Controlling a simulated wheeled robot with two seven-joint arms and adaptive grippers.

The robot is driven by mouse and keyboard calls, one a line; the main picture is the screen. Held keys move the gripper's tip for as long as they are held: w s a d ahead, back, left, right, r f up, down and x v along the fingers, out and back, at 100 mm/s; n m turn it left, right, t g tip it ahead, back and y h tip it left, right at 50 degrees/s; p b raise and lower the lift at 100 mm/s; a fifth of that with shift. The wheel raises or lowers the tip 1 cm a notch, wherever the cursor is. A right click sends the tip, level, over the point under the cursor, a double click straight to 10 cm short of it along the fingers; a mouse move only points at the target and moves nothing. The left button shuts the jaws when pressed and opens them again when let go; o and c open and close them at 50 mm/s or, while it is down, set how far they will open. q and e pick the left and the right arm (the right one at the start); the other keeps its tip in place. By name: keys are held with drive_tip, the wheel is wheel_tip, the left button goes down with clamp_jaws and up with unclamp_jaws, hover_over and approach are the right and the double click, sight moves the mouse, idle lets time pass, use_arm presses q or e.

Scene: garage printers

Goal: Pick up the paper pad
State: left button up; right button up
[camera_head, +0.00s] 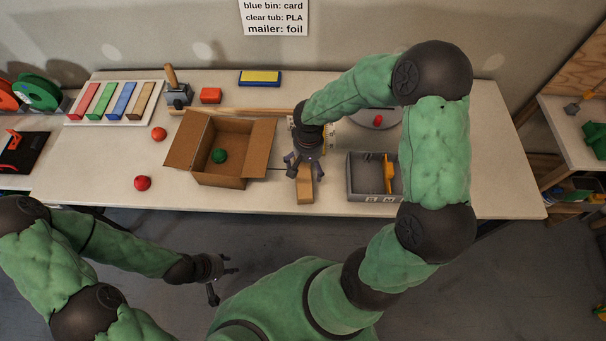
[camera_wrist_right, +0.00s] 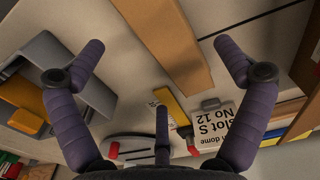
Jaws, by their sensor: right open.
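No object is plainly marked as the paper pad. A plain tan block (camera_head: 305,190) lies at the table's front edge, under my right gripper (camera_head: 305,168); in the right wrist view the tan block (camera_wrist_right: 168,40) runs between the spread fingers of the right gripper (camera_wrist_right: 158,50). That gripper is open and empty, pointing down. A white printed piece reading "Slot S No 12" (camera_wrist_right: 222,122) shows behind the right finger in the wrist view; the arm mostly hides it in the head view. My left gripper (camera_head: 223,280) is open and empty, in front of the table, away from its objects.
An open cardboard box (camera_head: 237,175) with a green ball stands left of the right gripper. A grey divided bin (camera_head: 362,187) with a yellow item stands to its right. Red balls (camera_head: 142,183) and a colored block tray (camera_head: 158,88) are farther left.

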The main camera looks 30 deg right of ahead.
sight(307, 172)
wheel_tip(307, 172, down, 5)
drive_tip(key=shift+f+b, duration=0.1)
drive_tip(key=shift+b, duration=0.5)
drive_tip(key=shift+a, duration=0.1)
drive_tip(key=c, duration=1)
